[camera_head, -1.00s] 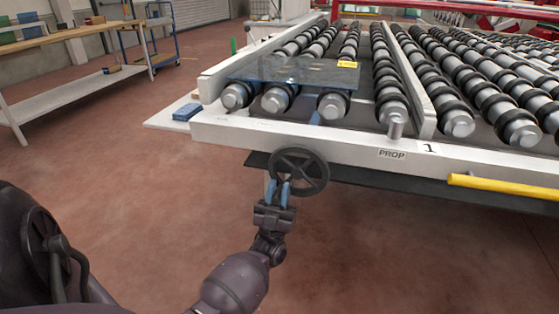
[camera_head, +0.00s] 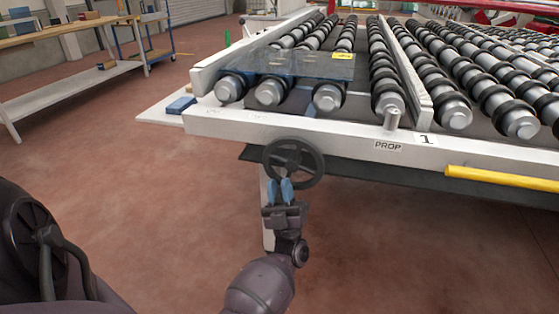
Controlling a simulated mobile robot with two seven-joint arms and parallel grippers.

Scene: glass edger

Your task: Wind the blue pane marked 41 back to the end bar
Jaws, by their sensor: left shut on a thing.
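The blue glass pane (camera_head: 290,66) lies flat on the rollers at the near left end of the table. A yellow tag (camera_head: 341,56) sits on its right side; its number is too small to read. A dark handwheel (camera_head: 293,162) hangs below the white front beam (camera_head: 240,128). My left gripper (camera_head: 280,190), with blue fingers, is shut on the lower rim of the handwheel, left of its bottom. Which part is the end bar I cannot tell for certain. My right gripper is not in view.
A metal peg (camera_head: 392,117) stands by the front beam, near the labels "PROP" and "1". A yellow bar (camera_head: 500,178) runs along the front at right. A blue block (camera_head: 181,104) lies on a white ledge at left. The floor in front is clear.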

